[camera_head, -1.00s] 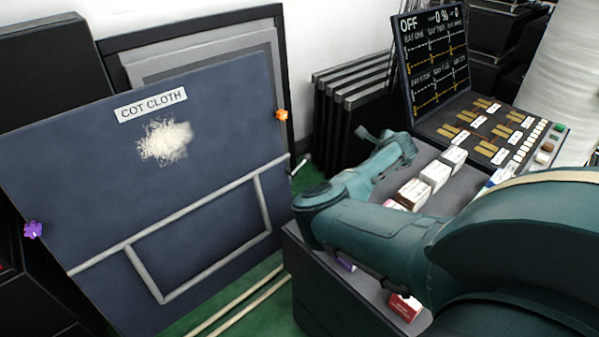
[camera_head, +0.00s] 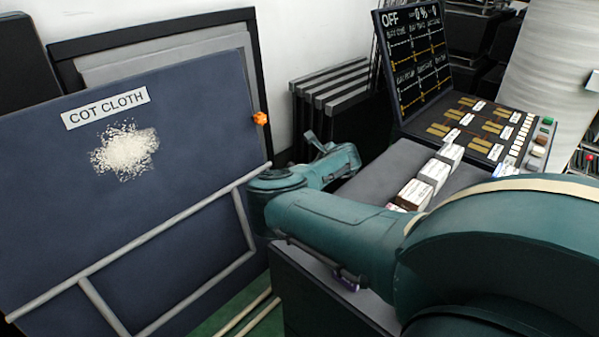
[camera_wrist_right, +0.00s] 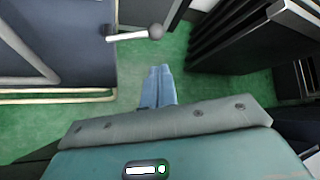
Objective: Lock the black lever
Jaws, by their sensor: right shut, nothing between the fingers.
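In the right wrist view, a lever with a pale rod and a dark grey ball knob (camera_wrist_right: 156,31) sticks out rightward from a dark mount at the edge of a navy panel (camera_wrist_right: 60,45). My right gripper (camera_wrist_right: 158,72) is shut and empty, its bluish fingers together. In that picture the fingertips are below the knob, with a gap of green floor between. In the head view my right arm covers the place by the panel (camera_head: 180,180) edge where the lever sits, so the lever is hidden there. My left gripper is not in view.
Dark folded frames (camera_head: 332,95) stand behind my arm. Small boxes (camera_head: 414,194) and a console with a display (camera_head: 418,55) are at right. Green floor shows below.

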